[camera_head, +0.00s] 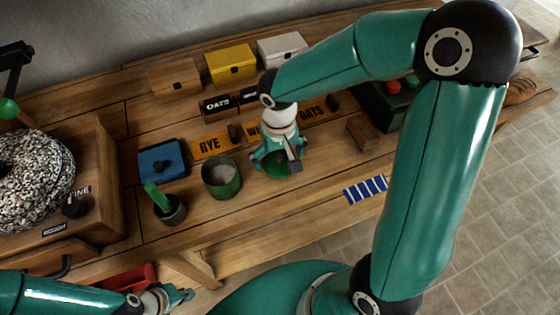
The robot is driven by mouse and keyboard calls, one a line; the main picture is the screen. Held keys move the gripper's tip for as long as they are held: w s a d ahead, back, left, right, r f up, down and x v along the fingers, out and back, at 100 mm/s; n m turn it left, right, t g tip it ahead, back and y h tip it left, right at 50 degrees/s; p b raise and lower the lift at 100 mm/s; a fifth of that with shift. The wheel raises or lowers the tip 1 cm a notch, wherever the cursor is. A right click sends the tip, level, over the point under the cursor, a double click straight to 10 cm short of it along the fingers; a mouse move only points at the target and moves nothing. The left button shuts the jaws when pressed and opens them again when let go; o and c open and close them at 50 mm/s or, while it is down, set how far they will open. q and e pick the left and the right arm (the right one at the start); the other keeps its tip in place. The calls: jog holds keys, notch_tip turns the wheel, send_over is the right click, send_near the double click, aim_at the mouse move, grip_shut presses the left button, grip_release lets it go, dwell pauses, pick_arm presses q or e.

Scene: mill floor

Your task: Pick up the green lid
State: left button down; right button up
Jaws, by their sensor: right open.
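The green lid (276,171) lies on the bench to the right of an open green canister (221,186); much of it is hidden by my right gripper. My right gripper (279,165) points down over the lid with its fingers open; I cannot tell whether they touch it. My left gripper (176,297) is low at the bottom left, in front of the bench and far from the lid. Its fingers are too small to read.
A blue box (160,161) and a dark cup with a green handle (170,208) stand left of the canister. Labelled plates, including RYE (211,146), lie behind. A grinder stands far left.

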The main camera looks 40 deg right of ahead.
jog(key=shift+f, duration=0.3)
jog(key=c, duration=0.9)
jog(key=shift+r, duration=0.1)
